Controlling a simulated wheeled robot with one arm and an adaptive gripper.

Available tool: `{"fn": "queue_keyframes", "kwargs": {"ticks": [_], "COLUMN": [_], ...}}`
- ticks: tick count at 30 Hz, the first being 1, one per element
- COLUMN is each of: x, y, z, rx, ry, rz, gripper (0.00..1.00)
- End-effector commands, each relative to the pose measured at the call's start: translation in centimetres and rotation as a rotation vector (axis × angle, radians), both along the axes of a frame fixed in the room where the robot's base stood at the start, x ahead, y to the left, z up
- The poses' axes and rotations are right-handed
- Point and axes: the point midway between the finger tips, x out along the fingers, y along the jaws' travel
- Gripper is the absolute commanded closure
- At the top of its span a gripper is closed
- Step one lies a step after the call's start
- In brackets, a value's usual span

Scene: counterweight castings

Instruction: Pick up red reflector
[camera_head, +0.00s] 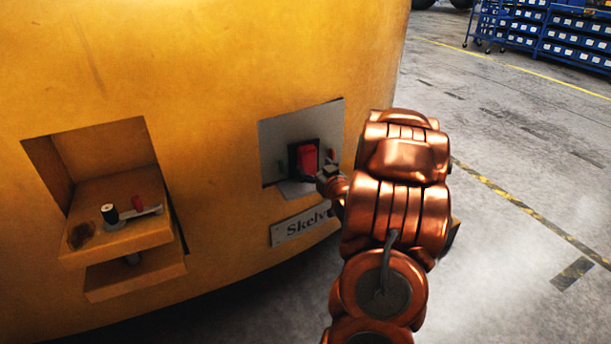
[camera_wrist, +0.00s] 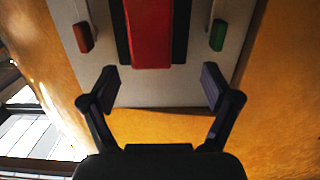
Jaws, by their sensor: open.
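The red reflector (camera_head: 307,160) sits on a black backing in a grey recessed panel (camera_head: 272,138) on the yellow casting. In the wrist view the red reflector (camera_wrist: 149,35) is at the top middle, cut off by the frame edge, with black strips on both sides. My gripper (camera_wrist: 158,88) is open, its two dark fingers spread apart below the reflector in that view. Nothing is between the fingertips. In the head view my copper-coloured arm reaches the recess from the right, and my gripper (camera_head: 328,174) is partly hidden by the wrist.
A small red piece (camera_wrist: 85,37) and a green piece (camera_wrist: 217,35) flank the reflector. A "Skelv…" nameplate (camera_head: 300,226) is below the recess. A yellow ledge (camera_head: 115,237) with small parts stands left. Blue bin racks (camera_head: 560,40) are far back; floor at right is clear.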

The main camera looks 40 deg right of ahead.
Motion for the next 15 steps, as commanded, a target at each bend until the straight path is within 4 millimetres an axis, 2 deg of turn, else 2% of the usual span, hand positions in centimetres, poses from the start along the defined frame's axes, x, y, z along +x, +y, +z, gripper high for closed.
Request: {"fn": "queue_keyframes", "kwargs": {"ticks": [1,6,15], "x": [-0.4,-0.8,1.5], "y": [-0.6,-1.2,-2.0], "z": [-0.9,-0.9,-0.7], "rx": [0.002,0.001,0.002], "ry": [-0.029,-0.091,-0.096], "rz": [-0.004,-0.003,-0.002], "gripper": [0.12,0.12,0.12]}}
